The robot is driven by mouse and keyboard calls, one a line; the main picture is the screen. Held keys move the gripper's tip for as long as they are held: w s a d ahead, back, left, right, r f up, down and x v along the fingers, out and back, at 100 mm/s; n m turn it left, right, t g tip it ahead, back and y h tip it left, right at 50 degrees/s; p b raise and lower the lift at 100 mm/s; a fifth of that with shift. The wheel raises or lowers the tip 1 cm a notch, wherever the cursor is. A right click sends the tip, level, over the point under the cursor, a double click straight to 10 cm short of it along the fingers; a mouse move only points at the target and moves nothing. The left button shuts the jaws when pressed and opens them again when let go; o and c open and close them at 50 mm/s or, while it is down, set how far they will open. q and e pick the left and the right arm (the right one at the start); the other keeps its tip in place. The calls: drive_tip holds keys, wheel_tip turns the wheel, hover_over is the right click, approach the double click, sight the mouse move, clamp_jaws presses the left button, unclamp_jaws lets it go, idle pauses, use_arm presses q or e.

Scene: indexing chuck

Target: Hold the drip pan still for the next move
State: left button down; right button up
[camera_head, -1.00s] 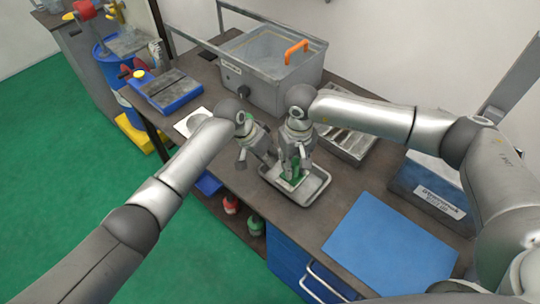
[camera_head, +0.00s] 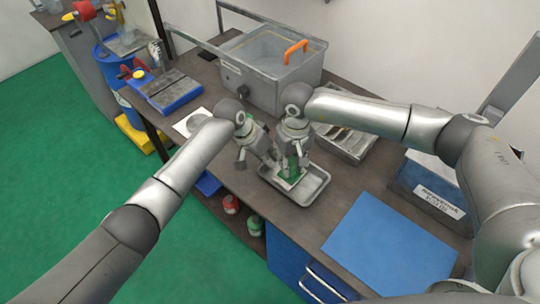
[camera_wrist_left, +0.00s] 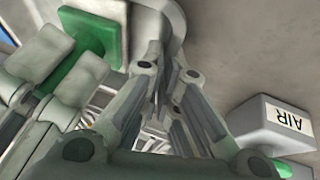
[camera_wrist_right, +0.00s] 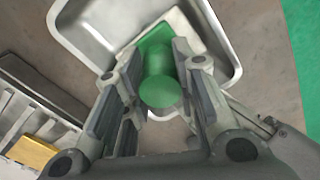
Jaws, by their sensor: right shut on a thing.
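The drip pan (camera_head: 314,187), a shallow metal tray, lies on the bench. Its raised rim also shows in the right wrist view (camera_wrist_right: 225,35). A green handle (camera_wrist_right: 160,90) on a green plate stands in the pan; the plate shows in the left wrist view (camera_wrist_left: 90,32). My right gripper (camera_wrist_right: 158,97) is shut on the green handle from above. My left gripper (camera_head: 256,165) is low at the pan's left corner, fingers pointing down. In the left wrist view its fingers (camera_wrist_left: 170,75) are near each other beside a pale rim; whether they hold it is hidden.
A grey open tub (camera_head: 270,75) with an orange handle stands behind the pan. A slotted metal tray (camera_head: 345,142) is at its back right. A blue mat (camera_head: 390,248) lies front right, and a blue labelled box (camera_head: 430,185) stands beyond it.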

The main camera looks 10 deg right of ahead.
drive_tip(key=shift+s+f, duration=0.15)
drive_tip(key=shift+f, duration=0.05)
drive_tip(key=shift+s+d, duration=0.75)
drive_tip(key=shift+s, duration=0.2)
drive_tip(key=shift+s+d, duration=0.75)
drive_tip(key=shift+s, duration=0.2)
drive_tip(key=shift+w+r, duration=0.1)
drive_tip(key=shift+w+a+r, duration=0.1)
drive_tip(key=shift+w+a, duration=0.7)
drive_tip(key=shift+w, duration=0.2)
drive_tip(key=shift+w+a+r, duration=0.1)
drive_tip(key=shift+w+a, duration=0.65)
drive_tip(key=shift+w, duration=0.25)
drive_tip(key=shift+s+d, duration=0.1)
drive_tip(key=shift+s+d+f, duration=0.1)
drive_tip(key=shift+s+d, duration=0.6)
drive_tip(key=shift+s, duration=0.2)
drive_tip(key=shift+s+d+f, duration=0.1)
drive_tip(key=shift+s+d, duration=0.6)
drive_tip(key=shift+s, duration=0.2)
drive_tip(key=shift+w+a+r, duration=0.1)
drive_tip(key=shift+w+a, duration=0.65)
drive_tip(key=shift+w, duration=0.2)
drive_tip(key=shift+w+a+r, duration=0.1)
drive_tip(key=shift+w+a, duration=0.65)
drive_tip(key=shift+w, duration=0.2)
